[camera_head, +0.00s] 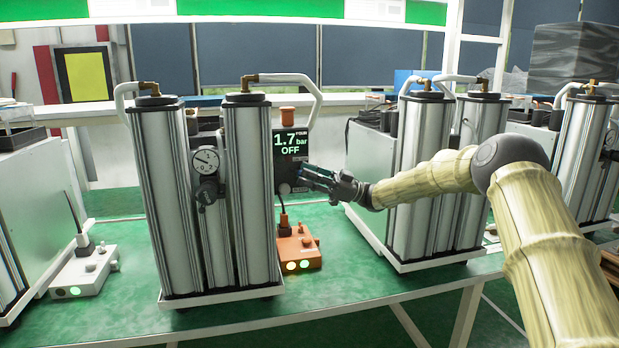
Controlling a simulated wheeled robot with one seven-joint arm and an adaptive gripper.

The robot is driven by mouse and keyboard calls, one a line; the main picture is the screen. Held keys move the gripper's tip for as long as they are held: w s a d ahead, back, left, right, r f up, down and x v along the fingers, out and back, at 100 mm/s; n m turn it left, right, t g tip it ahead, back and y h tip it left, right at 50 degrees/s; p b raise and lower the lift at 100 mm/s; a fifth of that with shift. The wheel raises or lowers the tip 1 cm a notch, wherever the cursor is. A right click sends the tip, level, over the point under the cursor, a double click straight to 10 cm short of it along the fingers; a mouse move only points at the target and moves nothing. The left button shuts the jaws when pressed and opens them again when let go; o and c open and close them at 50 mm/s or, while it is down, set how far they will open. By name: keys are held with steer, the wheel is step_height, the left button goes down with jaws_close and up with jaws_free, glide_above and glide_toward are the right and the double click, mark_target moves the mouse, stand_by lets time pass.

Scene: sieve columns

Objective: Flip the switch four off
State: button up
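A black panel (290,158) beside the near sieve column reads "FOUR", "1.7 bar" and "OFF" in green and white. A small round knob (284,188) sits low on the panel; whether this is switch four I cannot tell. My gripper (306,173) comes from the right, its dark fingertips at the panel's lower right edge. I cannot tell whether the fingers touch the panel or are parted. An orange control box (298,248) with small knobs and two lit lights stands on the green table below, with a cable rising from it.
The twin silver columns (255,215) with a pressure gauge (206,160) stand just left of the panel. A white control box (85,272) lies at the left. The front of the green table (350,285) is clear.

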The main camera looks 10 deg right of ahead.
steer(key=shift+o, duration=0.9)
steer(key=shift+a, duration=0.1)
steer(key=shift+s+t, duration=0.1)
steer(key=shift+t, duration=0.3)
